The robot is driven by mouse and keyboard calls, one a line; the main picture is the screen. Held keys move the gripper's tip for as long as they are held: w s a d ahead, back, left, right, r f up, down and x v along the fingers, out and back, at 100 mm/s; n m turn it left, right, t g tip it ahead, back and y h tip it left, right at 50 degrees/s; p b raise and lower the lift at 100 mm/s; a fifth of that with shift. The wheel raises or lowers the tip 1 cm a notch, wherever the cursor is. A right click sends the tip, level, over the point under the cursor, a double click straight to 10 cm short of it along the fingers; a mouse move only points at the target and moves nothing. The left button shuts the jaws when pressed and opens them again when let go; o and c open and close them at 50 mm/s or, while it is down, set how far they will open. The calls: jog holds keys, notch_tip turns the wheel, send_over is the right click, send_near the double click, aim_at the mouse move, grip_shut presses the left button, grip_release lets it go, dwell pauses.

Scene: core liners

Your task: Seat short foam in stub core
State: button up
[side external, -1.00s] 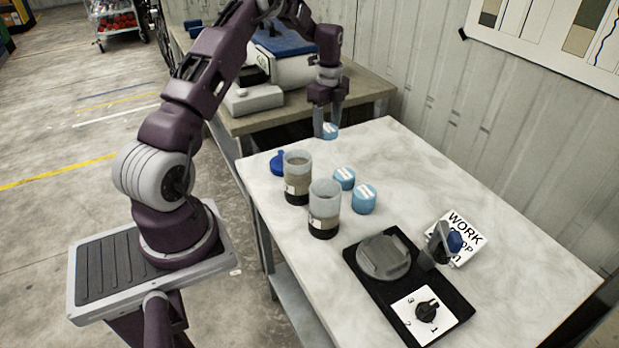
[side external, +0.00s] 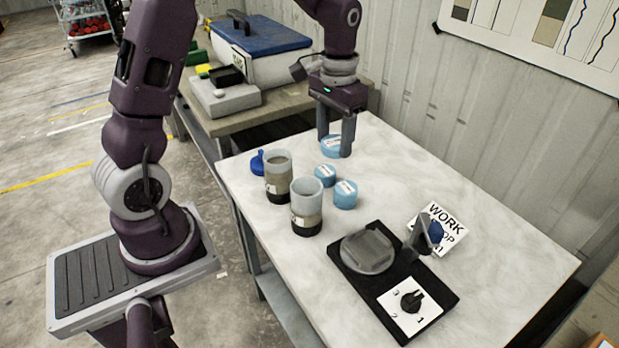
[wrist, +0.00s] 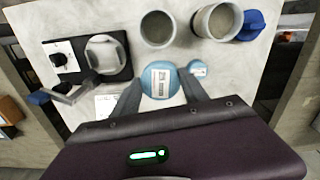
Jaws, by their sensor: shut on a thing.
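My gripper (side external: 337,150) is shut on a light-blue foam plug with a white label (side external: 331,147), near the table's far end. In the wrist view the held plug (wrist: 160,84) sits between the fingers. Two more blue foam plugs (side external: 325,176) (side external: 345,195) stand on the table; one also shows in the wrist view (wrist: 198,69), and the other seems hidden behind the held plug. Two upright open-topped core liners (side external: 278,178) (side external: 307,208) with dark bases stand left of the plugs. I cannot tell which is the stub core.
A blue cap (side external: 257,163) lies beside the rear liner. A black fixture (side external: 437,313) with a grey round cradle (side external: 367,251) and a dial (side external: 411,302) sits at the front right, beside a white sign (side external: 448,238). The table's right middle is clear.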

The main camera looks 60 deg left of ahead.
aim_at(274, 158)
jog(key=s+a+n, duration=0.6)
jog(key=s+a, duration=0.1)
jog(key=a, duration=0.5)
jog(key=f, duration=0.5)
jog(key=s+f, duration=0.1)
jog(key=f, duration=0.2)
jog(key=shift+a+f, duration=0.15)
jog(key=shift+f, duration=0.7)
jog(key=shift+s+f, duration=0.1)
jog(key=shift+f, duration=0.15)
jog(key=o, duration=1.3)
notch_tip(274, 158, up, 12)
jog(key=r, duration=0.1)
jog(key=s+d+r+m+t+y, duration=0.1)
jog(key=s+d+r+m+t, duration=0.25)
jog(key=d+r, duration=0.75)
jog(key=s+d+f+m+t+h, duration=0.1)
jog(key=s+d+m, duration=0.3)
jog(key=s+d, duration=0.6)
jog(key=shift+s+f+t, duration=0.15)
jog(key=shift+s+t, duration=0.15)
jog(key=shift+t, duration=0.25)
